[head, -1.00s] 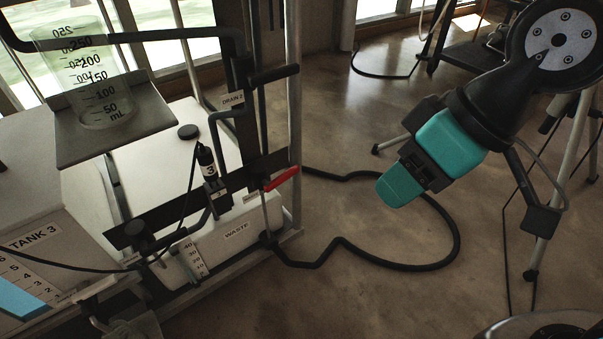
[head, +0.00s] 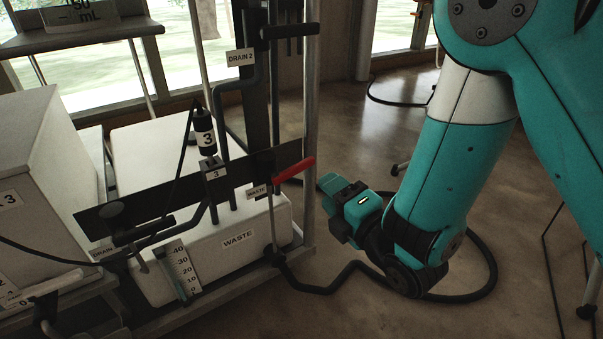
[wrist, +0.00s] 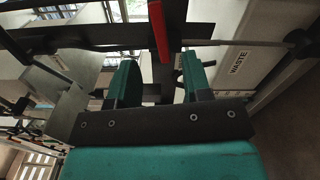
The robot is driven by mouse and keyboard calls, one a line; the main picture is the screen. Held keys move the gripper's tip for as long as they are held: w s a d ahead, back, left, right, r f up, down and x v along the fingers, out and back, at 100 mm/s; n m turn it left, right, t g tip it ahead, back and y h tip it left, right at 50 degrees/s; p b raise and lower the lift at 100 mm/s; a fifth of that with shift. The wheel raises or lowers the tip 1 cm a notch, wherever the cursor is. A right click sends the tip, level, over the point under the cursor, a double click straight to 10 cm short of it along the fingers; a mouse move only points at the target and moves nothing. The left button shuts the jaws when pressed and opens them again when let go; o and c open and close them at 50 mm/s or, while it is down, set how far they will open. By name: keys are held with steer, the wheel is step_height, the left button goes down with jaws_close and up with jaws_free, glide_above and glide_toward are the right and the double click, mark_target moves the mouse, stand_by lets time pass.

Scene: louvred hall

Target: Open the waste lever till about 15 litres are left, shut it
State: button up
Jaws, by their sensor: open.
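The red waste lever (head: 294,169) tilts up to the right, beside a small WASTE tag (head: 257,191) on the dark rail. The white WASTE tank (head: 215,262) sits below it. Its gauge (head: 180,268) is marked from 0 to 40; I cannot make out the level. My gripper (head: 334,188) is just right of and below the lever, apart from it in the head view. In the wrist view, my gripper's (wrist: 159,79) two fingers are spread with nothing between them. The red lever (wrist: 159,32) shows beyond them, in line with the gap.
A dark rail (head: 150,200) crosses in front of the tank. A black valve body marked 3 (head: 204,140) and a DRAIN 2 pipe (head: 222,90) stand left of the lever. A metal post (head: 309,110) rises close to it. A black hose (head: 335,284) lies on the open floor.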

mark_target(303, 169)
steer(key=p+x, duration=0.1)
steer(key=x, duration=0.2)
steer(key=p+x, duration=0.2)
steer(key=x, duration=0.2)
steer(key=shift+w+a+r, duration=0.15)
steer(key=shift+w+r, duration=0.1)
steer(key=shift+w+a+f, duration=0.1)
steer(key=shift+f, duration=0.05)
steer(key=shift+p+x, duration=0.4)
steer(key=shift+x, duration=0.55)
jaws_close()
steer(key=shift+f, duration=0.1)
stand_by(0.5)
